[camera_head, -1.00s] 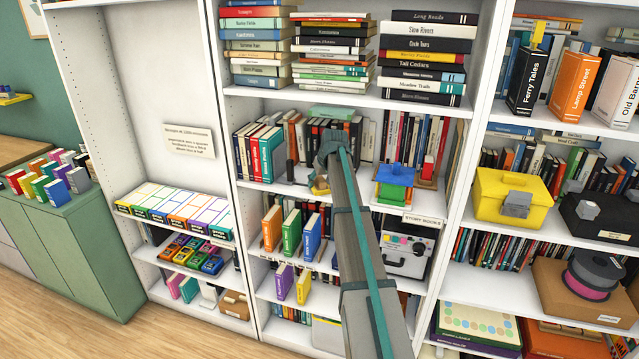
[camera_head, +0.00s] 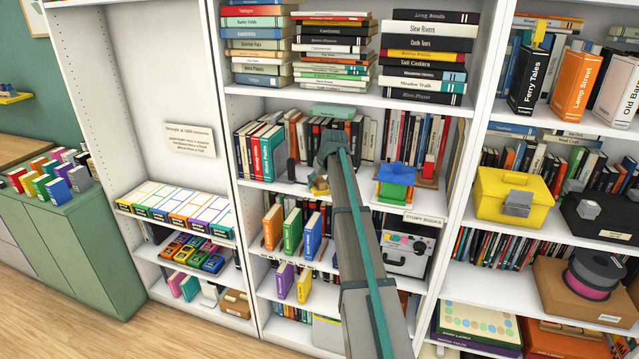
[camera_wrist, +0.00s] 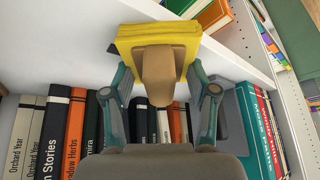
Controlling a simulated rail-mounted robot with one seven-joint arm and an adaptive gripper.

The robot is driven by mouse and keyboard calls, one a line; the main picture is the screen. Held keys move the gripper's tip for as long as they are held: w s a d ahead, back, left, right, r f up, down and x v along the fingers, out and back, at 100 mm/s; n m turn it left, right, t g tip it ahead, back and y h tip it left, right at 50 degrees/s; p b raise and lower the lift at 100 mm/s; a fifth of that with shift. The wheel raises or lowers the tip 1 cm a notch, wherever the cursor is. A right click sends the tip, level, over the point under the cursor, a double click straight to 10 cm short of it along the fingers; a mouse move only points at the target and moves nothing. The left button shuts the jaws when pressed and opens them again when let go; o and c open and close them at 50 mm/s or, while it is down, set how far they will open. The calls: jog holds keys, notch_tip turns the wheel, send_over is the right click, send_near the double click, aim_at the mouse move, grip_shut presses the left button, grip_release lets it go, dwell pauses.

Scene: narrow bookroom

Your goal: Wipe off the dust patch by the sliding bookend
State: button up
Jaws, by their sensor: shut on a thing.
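My gripper (camera_wrist: 158,85) is shut on the tan handle of a yellow wiping block (camera_wrist: 150,34), with a teal finger on each side. In the head view the block (camera_head: 319,188) is low at the front of the middle bay's book shelf, under my gripper (camera_head: 322,174). The wrist picture is upside down, and the block overlaps the white shelf board (camera_wrist: 70,45); I cannot tell whether it touches. A grey panel (camera_wrist: 229,125) beside the teal book may be the bookend. I cannot make out the dust patch; my arm and the block hide part of the shelf.
Upright books stand behind my gripper, including a teal one (camera_head: 270,155). A blue-roofed toy house (camera_head: 395,178) stands to the right on the same shelf. Several books (camera_head: 291,232) stand on the shelf below. A white upright (camera_wrist: 272,75) bounds the bay in the wrist view.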

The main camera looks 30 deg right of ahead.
jog(key=shift+r, duration=0.1)
jog(key=shift+r+p, duration=1.5)
jog(key=shift+r, duration=1.9)
